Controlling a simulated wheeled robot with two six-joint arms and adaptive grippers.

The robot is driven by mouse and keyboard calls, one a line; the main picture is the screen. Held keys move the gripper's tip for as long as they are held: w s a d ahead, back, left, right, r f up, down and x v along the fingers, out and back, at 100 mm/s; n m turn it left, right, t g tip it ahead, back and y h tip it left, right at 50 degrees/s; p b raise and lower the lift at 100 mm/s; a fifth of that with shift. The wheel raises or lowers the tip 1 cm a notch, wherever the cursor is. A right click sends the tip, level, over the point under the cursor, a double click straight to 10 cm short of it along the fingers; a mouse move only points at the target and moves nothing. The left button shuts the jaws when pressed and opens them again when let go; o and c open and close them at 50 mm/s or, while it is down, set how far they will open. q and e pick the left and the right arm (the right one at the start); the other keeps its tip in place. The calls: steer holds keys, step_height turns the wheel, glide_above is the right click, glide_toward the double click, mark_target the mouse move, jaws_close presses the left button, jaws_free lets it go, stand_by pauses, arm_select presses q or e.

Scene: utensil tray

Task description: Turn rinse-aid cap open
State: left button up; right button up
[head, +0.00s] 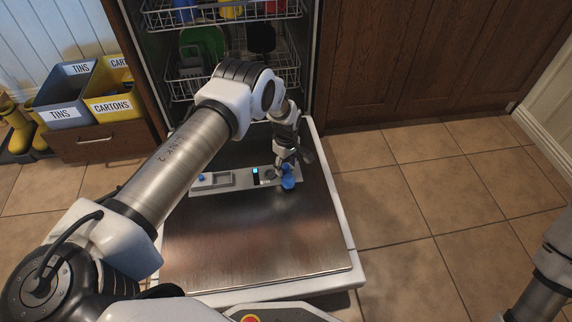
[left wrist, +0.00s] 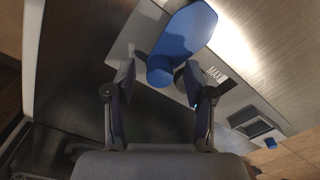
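The rinse-aid cap (head: 289,183) is blue and sits at the right end of the grey dispenser panel (head: 222,187) on the lowered dishwasher door. In the left wrist view the blue cap (left wrist: 185,35) shows a broad rounded part and a smaller round end close to the fingers. My left gripper (head: 290,165) is down over the cap. In the wrist view my left gripper (left wrist: 156,78) is open, with one finger on each side of the cap's near end. A gap shows at the left finger; contact at the right finger is unclear. My right gripper is out of view.
The dishwasher door (head: 260,245) lies open and flat. Loaded racks (head: 190,85) stand behind it. Yellow and grey bins (head: 108,90) stand at the left. Tiled floor (head: 440,200) is clear at the right. A small blue button (left wrist: 261,128) shows on the panel.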

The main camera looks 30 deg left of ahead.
mark_target(286, 166)
arm_select(q)
step_height(286, 166, up, 12)
stand_by(0.4)
steer(key=shift+w, duration=0.1)
